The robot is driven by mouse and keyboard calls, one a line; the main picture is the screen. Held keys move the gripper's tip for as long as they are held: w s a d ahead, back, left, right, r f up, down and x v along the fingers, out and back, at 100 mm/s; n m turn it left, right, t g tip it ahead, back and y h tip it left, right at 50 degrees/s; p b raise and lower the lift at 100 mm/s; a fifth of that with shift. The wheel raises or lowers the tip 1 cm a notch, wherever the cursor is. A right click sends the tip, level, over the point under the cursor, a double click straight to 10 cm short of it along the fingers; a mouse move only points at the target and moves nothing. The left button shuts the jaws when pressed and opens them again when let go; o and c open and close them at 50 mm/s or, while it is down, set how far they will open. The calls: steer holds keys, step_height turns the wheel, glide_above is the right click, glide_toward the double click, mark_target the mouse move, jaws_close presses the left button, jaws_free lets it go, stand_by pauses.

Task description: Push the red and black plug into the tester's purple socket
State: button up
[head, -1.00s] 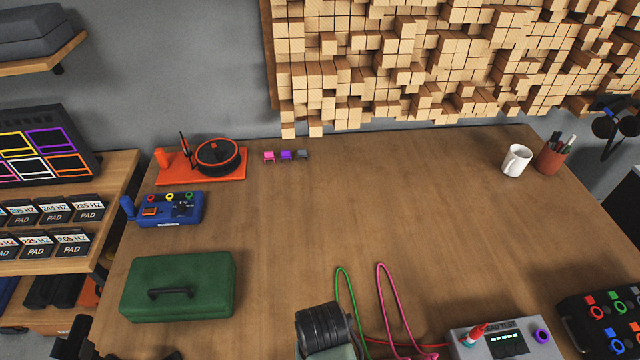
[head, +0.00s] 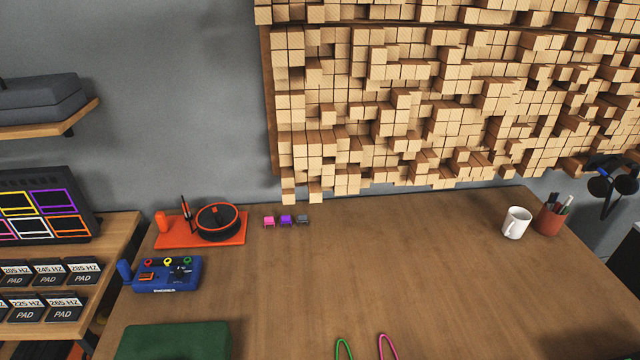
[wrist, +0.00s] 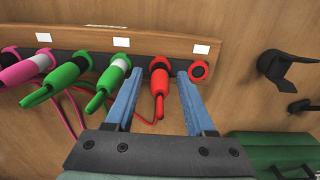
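In the wrist view, a red plug (wrist: 158,92) with a dark band near its head is at a row of sockets on a wooden strip. My gripper (wrist: 160,74) is open, with one blue finger on each side of this plug and visible gaps between. An empty red-ringed socket (wrist: 198,70) is just right of it. The tester and its purple socket are outside both current views. My gripper does not show in the head view.
Green plugs (wrist: 112,76) and a pink plug (wrist: 28,68) are left of the red one. A green case (wrist: 275,150) is at lower right. In the head view, the middle of the table (head: 370,270) is clear; a mug (head: 516,223) stands at right.

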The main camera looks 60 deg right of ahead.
jaws_close()
step_height(320, 180, up, 10)
steer(key=shift+r, duration=0.1)
stand_by(0.5)
steer(key=w+a+n, duration=0.5)
steer(key=w+a, duration=0.1)
steer(key=a, duration=0.3)
steer(key=w+a+n, duration=0.5)
steer(key=w+a, duration=0.1)
steer(key=a, duration=0.3)
steer(key=shift+w+r, duration=0.2)
steer(key=shift+r, duration=0.25)
